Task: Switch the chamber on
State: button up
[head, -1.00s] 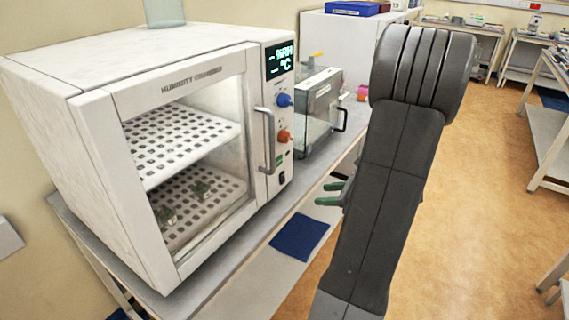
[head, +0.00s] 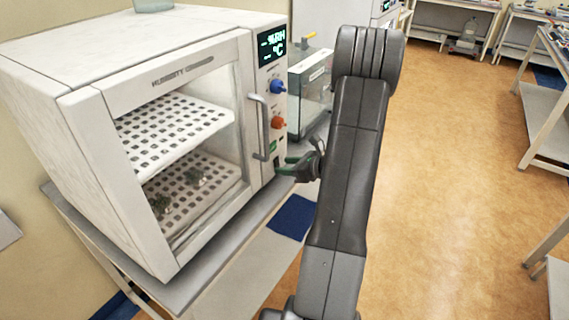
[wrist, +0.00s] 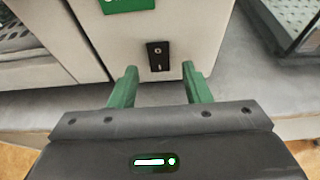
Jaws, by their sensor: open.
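The humidity chamber (head: 75,115) is a white box on a bench at the left, its door with a glass pane closed. Its control panel at the right carries a lit display (head: 271,45), a blue knob (head: 277,87) and an orange knob (head: 278,122). In the wrist view a black rocker switch (wrist: 158,56) sits low on the panel (wrist: 190,30), below a green label (wrist: 127,4). My gripper (wrist: 158,82) has green fingers and is open and empty. Its fingertips are on either side of the switch in the picture, slightly below it. Contact cannot be told.
A vertical door handle (head: 261,127) stands out left of the panel. A smaller glass-fronted box (head: 310,90) stands behind the chamber to the right. The floor (head: 450,150) to the right is clear.

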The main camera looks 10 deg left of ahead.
jog(key=shift+w+a+f, duration=0.15)
jog(key=shift+a+f, duration=0.05)
jog(key=shift+a, duration=0.3)
grip_shut()
jog(key=f+y+b, duration=0.1)
jog(key=b, duration=0.2)
jog(key=y+b, duration=0.1)
jog(key=b, duration=0.2)
jog(key=shift+f+t, duration=0.15)
jog(key=shift+t, duration=0.25)
jog(key=shift+y+b, duration=0.3)
jog(key=shift+b, duration=0.2)
jog(key=shift+r, duration=0.25)
